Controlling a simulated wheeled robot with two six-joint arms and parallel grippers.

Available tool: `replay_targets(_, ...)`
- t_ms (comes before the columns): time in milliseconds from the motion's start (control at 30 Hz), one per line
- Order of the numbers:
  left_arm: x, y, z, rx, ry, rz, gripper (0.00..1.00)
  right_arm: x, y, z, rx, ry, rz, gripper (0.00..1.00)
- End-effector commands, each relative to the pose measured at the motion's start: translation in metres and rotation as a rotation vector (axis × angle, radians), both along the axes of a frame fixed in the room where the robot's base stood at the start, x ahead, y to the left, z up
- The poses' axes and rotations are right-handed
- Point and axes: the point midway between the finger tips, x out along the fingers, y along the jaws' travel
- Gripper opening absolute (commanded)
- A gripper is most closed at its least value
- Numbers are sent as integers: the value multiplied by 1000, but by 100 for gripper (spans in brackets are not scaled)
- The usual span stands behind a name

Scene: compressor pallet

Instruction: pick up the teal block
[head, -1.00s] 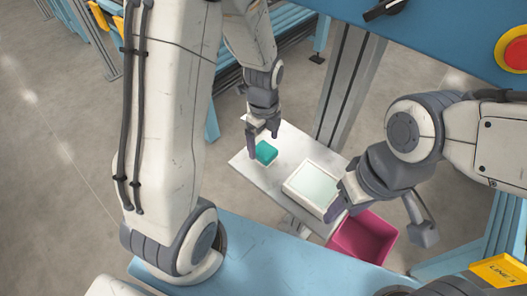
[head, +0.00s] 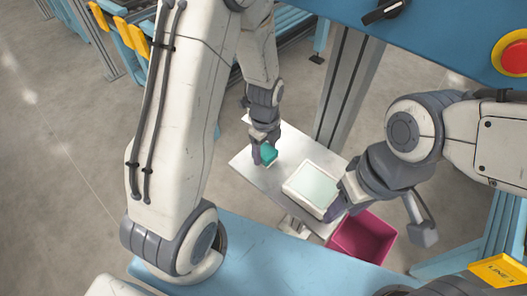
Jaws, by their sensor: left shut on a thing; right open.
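The teal block (head: 268,154) is in the head view, at the far left part of a small grey table (head: 262,180). My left gripper (head: 264,156) comes down from above and is shut on the block, with its fingers partly covering it. Whether the block is clear of the table top is hard to tell. My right gripper (head: 337,208) is open, beside the right edge of the white tray, and its fingers are partly hidden by its own wrist.
A white tray with a pale green inside (head: 312,187) sits on the table, right of the block. A grey post (head: 345,90) rises behind the table. A red button (head: 516,54) is at upper right.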

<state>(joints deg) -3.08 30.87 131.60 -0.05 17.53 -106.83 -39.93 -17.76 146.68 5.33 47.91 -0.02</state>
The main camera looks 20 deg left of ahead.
Motion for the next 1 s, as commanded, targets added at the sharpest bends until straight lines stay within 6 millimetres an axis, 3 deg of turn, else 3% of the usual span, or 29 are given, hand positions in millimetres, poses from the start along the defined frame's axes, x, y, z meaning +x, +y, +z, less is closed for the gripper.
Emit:
replay_targets(167,1,0,14,0,-5,0,8,0,0,0,0,0,0,50)
replay_targets(400,2,0,62,-1,-8,0,8,0,0,-2,0,0,0,50)
replay_targets(600,1,0,92,0,-3,0,8,0,0,-2,0,0,0,50)
replay_targets(967,0,0,100,0,0,0,8,0,0,-2,0,0,0,50)
replay_targets(1000,0,0,100,0,0,0,61,0,0,-2,0,0,0,50)
